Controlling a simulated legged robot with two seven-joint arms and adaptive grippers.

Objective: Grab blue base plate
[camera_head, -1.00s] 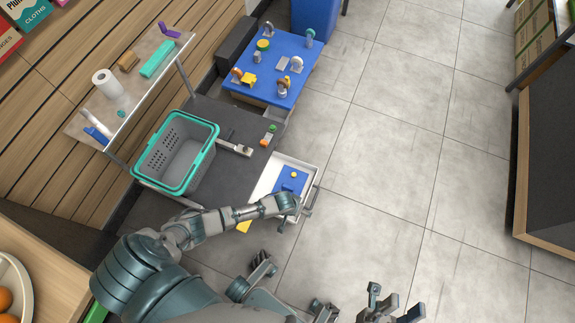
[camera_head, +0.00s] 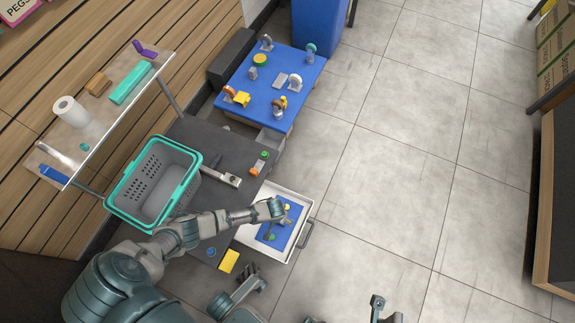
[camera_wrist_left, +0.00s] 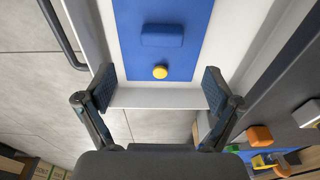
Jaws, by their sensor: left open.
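The blue base plate (camera_head: 292,215) lies in an open white drawer (camera_head: 300,194). In the left wrist view the plate (camera_wrist_left: 205,22) carries a raised blue block (camera_wrist_left: 162,35) and a round yellow knob (camera_wrist_left: 160,72). My left gripper (camera_head: 281,218) is over the drawer in the head view and hides part of the plate. In the left wrist view my left gripper (camera_wrist_left: 160,90) is open, with its fingers apart on either side of the plate's near end and nothing between them. What seems to be my right gripper (camera_head: 384,312) is cut off at the bottom edge.
A grey basket with a teal rim (camera_head: 117,201) stands left of the drawer. A blue-topped table (camera_head: 262,88) with several small parts is behind. A yellow block (camera_head: 229,261) lies near the drawer's front left. The tiled floor to the right is clear.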

